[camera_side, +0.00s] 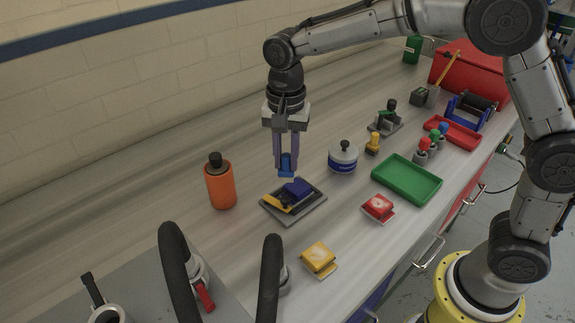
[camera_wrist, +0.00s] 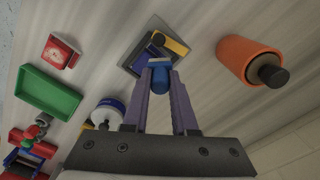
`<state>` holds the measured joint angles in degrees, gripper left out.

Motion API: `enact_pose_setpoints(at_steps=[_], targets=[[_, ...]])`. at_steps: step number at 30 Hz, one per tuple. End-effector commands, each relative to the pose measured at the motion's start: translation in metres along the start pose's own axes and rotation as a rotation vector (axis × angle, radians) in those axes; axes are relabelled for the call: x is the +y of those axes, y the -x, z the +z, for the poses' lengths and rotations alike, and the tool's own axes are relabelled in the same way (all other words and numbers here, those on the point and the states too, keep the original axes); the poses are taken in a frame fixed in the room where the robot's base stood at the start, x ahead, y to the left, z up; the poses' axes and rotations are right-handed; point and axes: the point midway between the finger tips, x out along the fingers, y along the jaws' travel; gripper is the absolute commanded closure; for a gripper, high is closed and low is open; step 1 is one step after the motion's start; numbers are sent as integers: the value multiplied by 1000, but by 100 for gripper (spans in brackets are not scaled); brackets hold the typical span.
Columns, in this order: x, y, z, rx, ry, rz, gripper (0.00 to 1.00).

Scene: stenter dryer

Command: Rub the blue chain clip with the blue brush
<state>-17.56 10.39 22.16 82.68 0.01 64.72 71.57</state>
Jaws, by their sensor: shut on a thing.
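My gripper (camera_side: 286,168) points down and is shut on a small blue piece, which looks like the blue brush (camera_side: 286,160). In the wrist view the brush (camera_wrist: 160,75) sits between the purple-grey fingertips. The blue block that looks like the blue chain clip (camera_side: 299,187) lies on a dark grey plate (camera_side: 312,205), beside a yellow part (camera_side: 279,203). In the side view the brush is just above the clip; whether they touch is hard to tell. In the wrist view the clip (camera_wrist: 157,39) is partly hidden behind the brush.
An orange bottle (camera_side: 221,188) stands left of the plate. A white tub with a blue band (camera_side: 343,160), a small yellow piece (camera_side: 373,144) and a green tray (camera_side: 407,180) are to the right. Red (camera_side: 378,208) and yellow (camera_side: 319,259) blocks lie nearer the front edge.

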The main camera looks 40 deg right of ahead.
Motion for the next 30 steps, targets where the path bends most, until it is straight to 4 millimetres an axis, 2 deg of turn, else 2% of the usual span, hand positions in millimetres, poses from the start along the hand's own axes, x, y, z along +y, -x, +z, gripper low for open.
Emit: enact_pose_setpoints(at_steps=[13, 30], targets=[[0, 38, 0, 0, 0, -1, 100], [0, 41, 0, 0, 0, 0, 100]])
